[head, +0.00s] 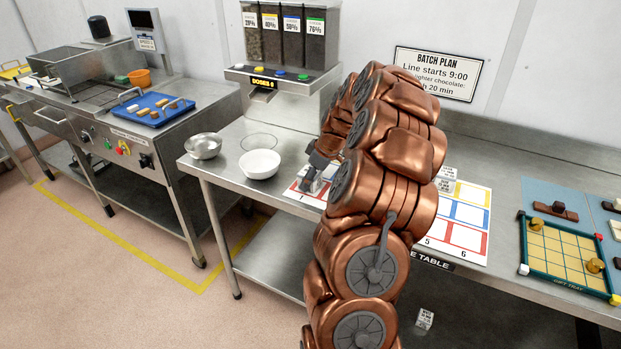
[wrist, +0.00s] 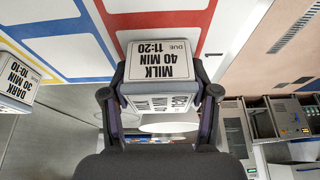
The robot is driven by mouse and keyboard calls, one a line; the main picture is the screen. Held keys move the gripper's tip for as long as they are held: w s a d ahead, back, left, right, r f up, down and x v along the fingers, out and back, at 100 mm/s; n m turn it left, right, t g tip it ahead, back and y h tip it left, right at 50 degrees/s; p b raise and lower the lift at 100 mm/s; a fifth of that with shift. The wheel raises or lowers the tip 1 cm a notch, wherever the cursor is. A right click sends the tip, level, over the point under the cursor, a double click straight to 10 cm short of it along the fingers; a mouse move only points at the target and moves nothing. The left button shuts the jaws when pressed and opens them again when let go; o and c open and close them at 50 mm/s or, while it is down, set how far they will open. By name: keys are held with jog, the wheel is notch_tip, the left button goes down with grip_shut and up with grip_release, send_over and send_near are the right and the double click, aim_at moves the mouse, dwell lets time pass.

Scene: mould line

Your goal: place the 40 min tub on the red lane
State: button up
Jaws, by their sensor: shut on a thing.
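The 40 min tub (wrist: 163,62), a grey block with a white label reading "MILK 40 MIN DUE 11:20", sits between the two fingers of my gripper (wrist: 160,98) in the wrist view. My gripper is shut on it, over or at the lane sheet. The red lane outline (wrist: 192,28) runs just beyond the tub; whether the tub touches the sheet I cannot tell. In the head view my gripper (head: 318,168) is at the sheet's left end, and my arm hides the sheet's middle. The red lane (head: 466,238) is the front row there.
A 30 min dark tub (wrist: 18,82) is at the left of the wrist view. Labelled tubs (head: 446,180) stand at the sheet's back right. Bowls (head: 259,164) stand left of my gripper. A gift tray (head: 566,275) is at the right. Another labelled block (head: 425,319) lies below table level.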

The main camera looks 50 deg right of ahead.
jog(key=o, duration=1.2)
jog(key=shift+o, duration=0.2)
jog(key=shift+r, duration=0.1)
jog(key=b+v, duration=0.3)
jog(key=v, duration=0.9)
jog(key=s+a+g, duration=0.2)
jog(key=a, duration=1.2)
jog(key=s+a+g, duration=0.1)
jog(key=s+a, duration=0.1)
jog(key=a, duration=1.2)
jog(key=s+a+f+m+g, duration=0.1)
jog(key=s+a+f, duration=0.1)
jog(key=s, duration=0.5)
jog(key=s+a+f+m+g, duration=0.1)
jog(key=s+a+f, duration=0.1)
jog(key=s+a, duration=0.3)
jog(key=s+a+f+m+g+h, duration=0.1)
jog(key=s+a+f, duration=0.2)
jog(key=s, duration=0.7)
jog(key=shift+a, duration=0.4)
